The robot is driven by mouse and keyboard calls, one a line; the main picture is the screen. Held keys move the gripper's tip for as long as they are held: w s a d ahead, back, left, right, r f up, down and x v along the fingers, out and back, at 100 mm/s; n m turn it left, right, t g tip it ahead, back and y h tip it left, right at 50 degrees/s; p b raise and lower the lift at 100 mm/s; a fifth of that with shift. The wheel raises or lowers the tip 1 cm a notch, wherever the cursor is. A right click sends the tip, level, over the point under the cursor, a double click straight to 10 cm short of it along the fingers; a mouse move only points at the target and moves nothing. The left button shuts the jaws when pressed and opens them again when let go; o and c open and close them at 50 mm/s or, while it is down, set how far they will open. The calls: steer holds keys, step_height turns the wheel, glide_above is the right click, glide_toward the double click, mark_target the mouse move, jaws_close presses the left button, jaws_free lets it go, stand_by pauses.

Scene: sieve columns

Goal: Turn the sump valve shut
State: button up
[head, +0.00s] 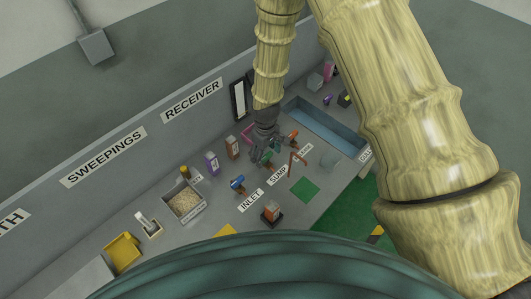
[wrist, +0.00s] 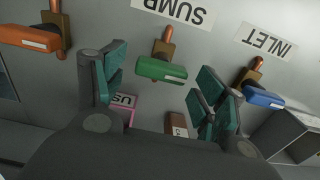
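The sump valve has a green lever handle (wrist: 162,70) on a brass body (wrist: 164,48), below the upside-down SUMP label (wrist: 172,10) in the wrist view. The handle lies crosswise to the body's stem. My gripper (wrist: 160,85) is open, with one teal-padded finger to the left of the handle and the other to the right. I see a gap on both sides and no clear contact. In the head view my gripper (head: 265,150) is over the bench behind the SUMP label (head: 278,174) and largely hides the green valve.
A blue inlet valve (wrist: 263,98) is close beside my right finger, and an orange valve (wrist: 28,38) is left of my left finger. A pink box and a brown box (wrist: 177,124) stand beyond the handle. A grey bin (wrist: 288,135) is at right.

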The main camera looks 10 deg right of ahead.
mark_target(265, 155)
step_height(265, 155, up, 12)
stand_by(0.9)
stand_by(0.5)
